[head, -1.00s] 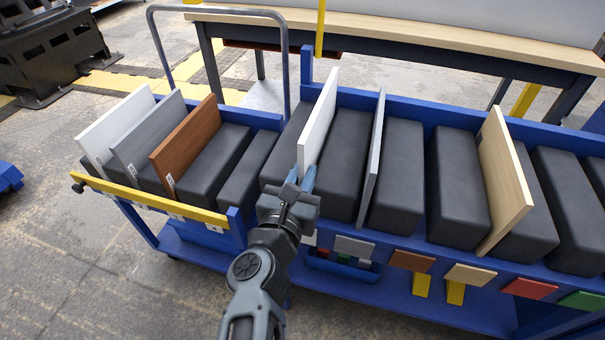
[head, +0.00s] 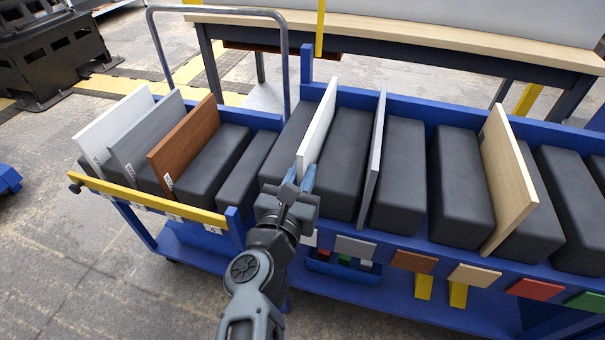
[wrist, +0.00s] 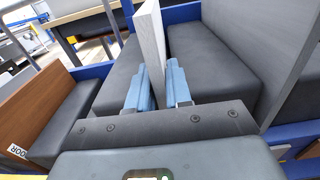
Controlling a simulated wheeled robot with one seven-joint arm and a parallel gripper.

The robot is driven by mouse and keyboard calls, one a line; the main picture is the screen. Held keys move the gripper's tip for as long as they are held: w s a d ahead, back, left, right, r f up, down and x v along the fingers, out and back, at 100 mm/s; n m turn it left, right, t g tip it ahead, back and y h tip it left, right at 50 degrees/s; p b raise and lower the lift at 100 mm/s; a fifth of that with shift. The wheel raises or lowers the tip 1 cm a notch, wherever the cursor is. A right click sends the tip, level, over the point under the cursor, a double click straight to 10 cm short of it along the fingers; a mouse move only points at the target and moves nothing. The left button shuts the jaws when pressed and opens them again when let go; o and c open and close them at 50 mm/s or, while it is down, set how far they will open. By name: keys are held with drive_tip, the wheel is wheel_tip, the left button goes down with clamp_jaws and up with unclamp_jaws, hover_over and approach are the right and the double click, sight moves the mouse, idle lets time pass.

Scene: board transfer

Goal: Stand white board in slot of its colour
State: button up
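A white board (head: 318,125) stands nearly upright between two dark padded blocks at the left end of the long blue rack. It also shows in the wrist view (wrist: 151,35). My gripper (head: 299,178) is at its near edge. In the wrist view the two blue fingers (wrist: 158,82) lie on either side of the board, seemingly touching both faces. The board's lower edge is hidden behind my gripper and the blocks. A white tag (head: 310,238) on the rack front is partly hidden by my arm, below this slot.
A grey board (head: 375,145) and a tan board (head: 508,180) stand farther right in the rack. The cart at left holds another white board (head: 115,125), a grey board (head: 147,130) and a brown board (head: 185,145). A metal handle (head: 285,60) rises behind.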

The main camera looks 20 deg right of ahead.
drive_tip(key=shift+o, duration=0.6)
wheel_tip(320, 180, down, 3)
drive_tip(key=shift+s+d+r, duration=0.1)
drive_tip(key=shift+r, duration=0.1)
drive_tip(key=shift+s+a, duration=0.25)
drive_tip(key=shift+a, duration=0.1)
drive_tip(key=s+a+r, duration=0.2)
drive_tip(key=s+a, duration=0.2)
drive_tip(key=s, duration=0.1)
drive_tip(key=shift+s+a+r, duration=0.2)
drive_tip(key=shift+s+r, duration=0.05)
drive_tip(key=shift+s, duration=0.05)
idle(0.7)
